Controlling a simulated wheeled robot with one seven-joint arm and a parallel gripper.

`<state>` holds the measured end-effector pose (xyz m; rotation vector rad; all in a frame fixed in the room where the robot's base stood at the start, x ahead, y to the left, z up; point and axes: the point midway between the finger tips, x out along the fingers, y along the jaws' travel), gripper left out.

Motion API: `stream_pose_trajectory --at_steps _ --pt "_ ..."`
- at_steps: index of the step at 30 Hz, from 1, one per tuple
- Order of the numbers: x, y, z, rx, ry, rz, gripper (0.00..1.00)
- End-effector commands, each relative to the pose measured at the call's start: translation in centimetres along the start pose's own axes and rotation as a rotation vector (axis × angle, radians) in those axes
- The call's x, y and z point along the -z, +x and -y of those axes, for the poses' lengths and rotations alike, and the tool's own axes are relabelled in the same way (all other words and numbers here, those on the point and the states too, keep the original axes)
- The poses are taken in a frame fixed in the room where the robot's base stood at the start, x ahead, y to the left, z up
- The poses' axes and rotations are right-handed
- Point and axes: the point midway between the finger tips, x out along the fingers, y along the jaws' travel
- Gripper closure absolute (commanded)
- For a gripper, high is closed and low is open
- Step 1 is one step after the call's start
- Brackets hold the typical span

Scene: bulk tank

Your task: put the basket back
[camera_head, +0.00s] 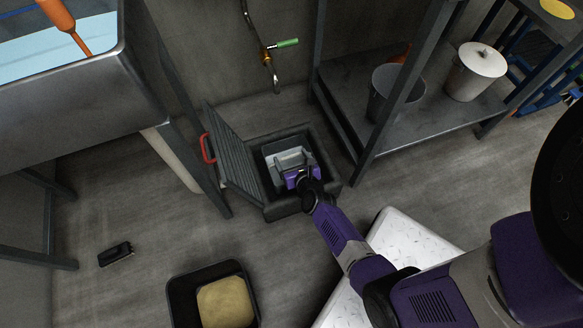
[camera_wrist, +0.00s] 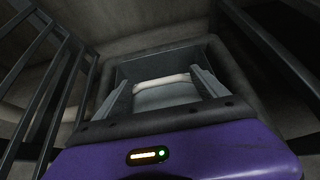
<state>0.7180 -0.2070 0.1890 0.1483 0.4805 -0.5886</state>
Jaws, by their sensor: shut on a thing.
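The basket (camera_head: 290,157), a light grey box-like piece, sits inside the opening of a dark floor box (camera_head: 283,207). My gripper (camera_head: 299,176) reaches down into that opening and is shut on the basket. The slatted cover (camera_head: 235,152) stands open, tilted up at the left of the box, with a red handle (camera_head: 207,148). How deep the basket sits and its underside are hidden.
A black bin (camera_head: 176,297) with tan contents stands at the front. A dark small object (camera_head: 115,254) lies on the floor at left. A metal shelf (camera_head: 340,85) holds a bucket (camera_head: 382,98) and lidded pot (camera_head: 476,72). A sink (camera_head: 95,95) stands upper left.

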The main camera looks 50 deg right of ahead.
Motion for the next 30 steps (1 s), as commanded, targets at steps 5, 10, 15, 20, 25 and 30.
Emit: stream_pose_trajectory --at_steps 5,10,15,20,25,30 --pt "1.0 0.6 0.0 0.000 -0.001 0.001 0.90" --pt "3.3 1.9 0.0 -0.001 -0.003 0.001 0.90" --pt "4.1 2.2 0.0 -0.001 -0.002 0.002 0.90" --pt "3.9 2.2 0.0 0.000 -0.001 0.002 0.90" --pt "4.3 2.4 0.0 -0.001 0.000 0.002 0.90" --pt "4.2 2.3 -0.1 -0.001 0.000 0.000 0.00"
